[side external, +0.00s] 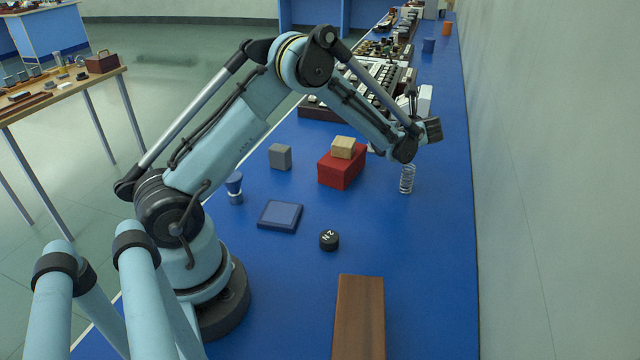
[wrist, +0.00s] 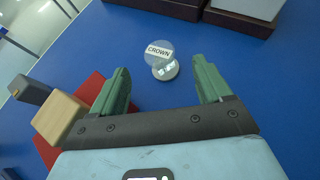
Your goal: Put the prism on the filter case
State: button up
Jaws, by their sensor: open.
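My gripper (wrist: 160,68) is open and empty in the wrist view. Past its fingertips, on the blue bench, is a small clear round piece labelled CROWN (wrist: 159,52) with a shiny round part (wrist: 165,69); it may be the prism, but its shape does not make this certain. A flat blue square case (side external: 280,215) lies near my base; a red box (side external: 340,170) stands mid-bench with a wooden block (side external: 343,147) on top. I cannot tell which is the filter case.
A grey block (side external: 280,156), a blue cup-like piece (side external: 235,187), a black round weight (side external: 329,240), a metal spring (side external: 407,180) and a brown wooden bar (side external: 359,318) stand on the bench. Dark trays (wrist: 240,18) lie beyond the CROWN piece. The wall borders the right.

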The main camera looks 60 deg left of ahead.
jog(key=s+d+r+n+t+h, duration=0.1)
jog(key=s+d+r+n+h, duration=0.2)
jog(key=s+d+r+n, duration=0.3)
jog(key=s+d+r+n+t+h, duration=0.2)
jog(key=s+d+n+h, duration=0.6)
jog(key=s+d+n, duration=0.5)
jog(key=s+d+t, duration=0.1)
jog(key=s+d, duration=0.1)
jog(key=shift+s+t+h, duration=0.3)
jog(key=shift+s+h, duration=0.05)
jog(key=shift+h, duration=0.05)
jog(key=shift+s+d+n, duration=0.25)
jog(key=shift+d+n, duration=0.1)
jog(key=shift+n, duration=0.15)
jog(key=shift+c, duration=0.3)
